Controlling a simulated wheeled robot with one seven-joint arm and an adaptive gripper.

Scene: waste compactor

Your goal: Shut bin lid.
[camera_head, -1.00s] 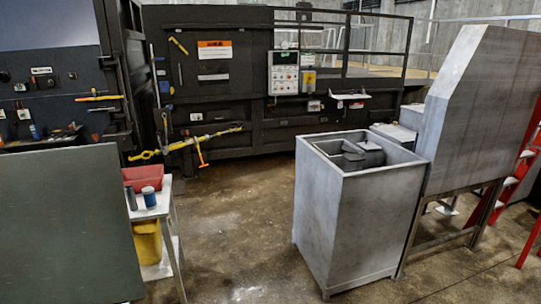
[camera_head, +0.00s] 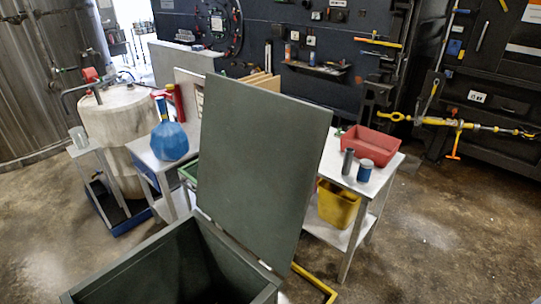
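The bin (camera_head: 272,283) is a dark grey-green open box at the bottom of the head view, cut off by the lower edge. Its lid (camera_head: 262,165) is a flat grey-green panel that stands nearly upright, leaning slightly, along the bin's far right side. The bin's mouth is open and the dark inside walls show. The bottom of the bin is out of view. My gripper is not in view, so its state and place do not show.
Behind the lid, a white table (camera_head: 383,177) holds a red tray (camera_head: 370,143) and small cans, with a yellow bucket (camera_head: 337,204) below. A blue jug (camera_head: 170,140) stands on another table at left. A pale drum (camera_head: 125,125) stands farther left. Bare floor lies at right.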

